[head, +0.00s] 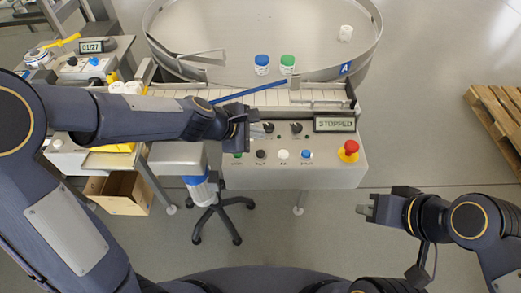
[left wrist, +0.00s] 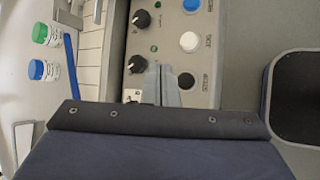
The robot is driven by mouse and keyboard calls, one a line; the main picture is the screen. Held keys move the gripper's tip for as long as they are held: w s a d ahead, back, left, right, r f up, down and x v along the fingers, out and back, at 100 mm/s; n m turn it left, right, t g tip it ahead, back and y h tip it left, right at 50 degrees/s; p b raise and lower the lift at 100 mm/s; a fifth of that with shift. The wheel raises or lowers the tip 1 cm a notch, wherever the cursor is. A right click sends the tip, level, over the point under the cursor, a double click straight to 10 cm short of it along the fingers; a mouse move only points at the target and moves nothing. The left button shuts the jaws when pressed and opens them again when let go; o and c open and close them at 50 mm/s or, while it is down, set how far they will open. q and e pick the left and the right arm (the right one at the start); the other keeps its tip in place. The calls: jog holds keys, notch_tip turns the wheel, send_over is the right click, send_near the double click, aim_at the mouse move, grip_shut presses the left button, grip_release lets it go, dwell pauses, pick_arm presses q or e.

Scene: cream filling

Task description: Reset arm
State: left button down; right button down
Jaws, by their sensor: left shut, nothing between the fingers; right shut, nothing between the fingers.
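My left gripper (head: 262,130) is over the left part of the grey control panel, with its arm coming in from the left. In the left wrist view its fingers (left wrist: 160,88) are together and empty in front of the panel. They hide part of the panel's knobs; whether they touch it I cannot tell. My right gripper (head: 367,208) is shut and empty over bare floor at the right, apart from the machine. The control panel (head: 325,172) carries black knobs, coloured buttons and a display (head: 334,124) reading STOPPED.
A red emergency button (head: 348,151) stands at the panel's right end. A blue-capped jar (head: 262,64), a green-capped jar (head: 287,63) and a white jar (head: 345,33) stand on the round table (head: 215,30). A blue bar (head: 248,92) crosses the conveyor. A pallet (head: 497,120) lies far right.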

dwell(0.5)
pick_arm(q)
jog(key=s+a+r+m, duration=0.8)
jog(key=s+a, duration=0.3)
jog(key=s+a+f+m+y, duration=0.3)
jog(key=s+a+m, duration=0.3)
jog(key=s, duration=0.6)
jog(key=a, duration=0.2)
jog(key=shift+s+a+m+y, duration=0.2)
jog(key=shift+a+m+y, duration=0.1)
